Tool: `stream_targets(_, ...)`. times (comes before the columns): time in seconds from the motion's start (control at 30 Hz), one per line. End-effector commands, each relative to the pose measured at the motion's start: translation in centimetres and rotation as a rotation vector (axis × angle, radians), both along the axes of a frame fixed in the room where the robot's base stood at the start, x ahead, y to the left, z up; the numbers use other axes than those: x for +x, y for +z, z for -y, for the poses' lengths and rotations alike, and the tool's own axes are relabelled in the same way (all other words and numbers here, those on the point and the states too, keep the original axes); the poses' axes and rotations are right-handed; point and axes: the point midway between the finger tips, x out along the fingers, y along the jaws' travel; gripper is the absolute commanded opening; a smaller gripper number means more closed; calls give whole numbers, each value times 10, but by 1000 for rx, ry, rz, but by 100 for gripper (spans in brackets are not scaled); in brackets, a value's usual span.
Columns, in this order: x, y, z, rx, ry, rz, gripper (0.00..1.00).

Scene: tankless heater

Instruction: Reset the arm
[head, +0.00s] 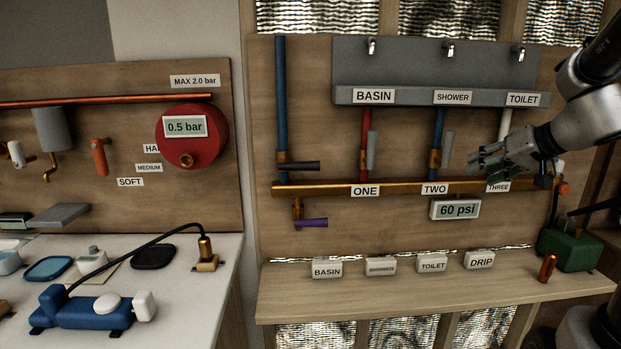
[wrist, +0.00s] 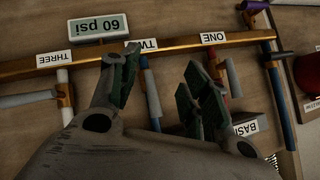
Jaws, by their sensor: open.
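My gripper (head: 488,158) is at the right of the head view, in front of the pipe board near the THREE label (head: 498,187). In the wrist view my gripper (wrist: 158,82) has its two fingers spread apart with nothing between them. Behind the fingers in that view are the copper manifold pipe (wrist: 185,44) and the 60 psi display (wrist: 97,28). My arm comes in from the upper right of the head view. It hides part of the white pipe (head: 505,122) and the valve there.
A wooden shelf (head: 420,292) below the board holds several labelled blocks, a copper-coloured cylinder (head: 547,268) and a green box (head: 570,250). A white counter (head: 190,300) with a blue pump (head: 85,310) stands left.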

Motion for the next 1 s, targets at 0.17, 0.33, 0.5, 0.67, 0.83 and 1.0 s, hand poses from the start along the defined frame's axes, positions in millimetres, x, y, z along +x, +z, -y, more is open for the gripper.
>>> stream_targets(0.17,-120,-45,-32,26,-66,-416,47)
stream_targets(0.33,-216,-56,-33,-225,-86,-602,47)
stream_targets(0.5,-240,-48,-43,-402,40,-520,47)
stream_targets(0.67,-237,-39,-56,-418,94,-460,47)
stream_targets(0.83,-236,-39,-57,-418,99,-461,47)
stream_targets(1.0,-236,-39,-57,-417,98,-461,47)
